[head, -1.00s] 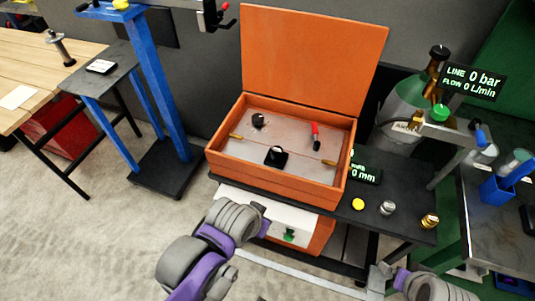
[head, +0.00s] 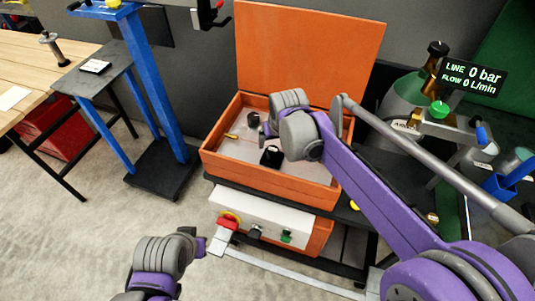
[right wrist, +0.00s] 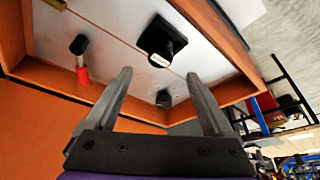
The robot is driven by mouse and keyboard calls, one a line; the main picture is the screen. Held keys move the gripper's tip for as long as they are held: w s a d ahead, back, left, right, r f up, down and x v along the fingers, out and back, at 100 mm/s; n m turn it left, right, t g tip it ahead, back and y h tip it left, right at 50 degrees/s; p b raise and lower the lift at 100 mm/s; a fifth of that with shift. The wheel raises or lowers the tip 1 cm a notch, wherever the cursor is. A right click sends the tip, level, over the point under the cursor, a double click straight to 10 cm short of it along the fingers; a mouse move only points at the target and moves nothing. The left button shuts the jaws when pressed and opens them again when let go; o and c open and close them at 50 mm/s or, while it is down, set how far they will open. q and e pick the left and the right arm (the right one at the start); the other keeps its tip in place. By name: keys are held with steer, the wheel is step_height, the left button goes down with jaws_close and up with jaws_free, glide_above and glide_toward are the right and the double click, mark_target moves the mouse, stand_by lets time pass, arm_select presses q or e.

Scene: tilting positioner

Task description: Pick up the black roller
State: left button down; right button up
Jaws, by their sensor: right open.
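The black roller (head: 253,118), a short dark cylinder, stands on the pale floor of the open orange box (head: 240,172), towards the back left in the head view. In the right wrist view the roller (right wrist: 164,98) shows between the fingers, apart from both. My right gripper (head: 264,131) reaches over the box from the right; its open, empty fingers show in the wrist view (right wrist: 159,76). My left gripper (head: 204,246) is low in front of the box; its jaws are not clear.
A black block (head: 271,157) stands near the roller in the box. A red-handled lever (right wrist: 82,74) and brass pieces are also inside. The raised orange lid (head: 305,50) closes off the back. A white control panel (head: 262,218) with a red knob sits below.

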mark_target(273, 149)
steer(key=x, duration=0.7)
steer(key=shift+s+f, duration=0.2)
steer(key=shift+f, duration=0.05)
jaws_close()
steer(key=shift+r, duration=0.1)
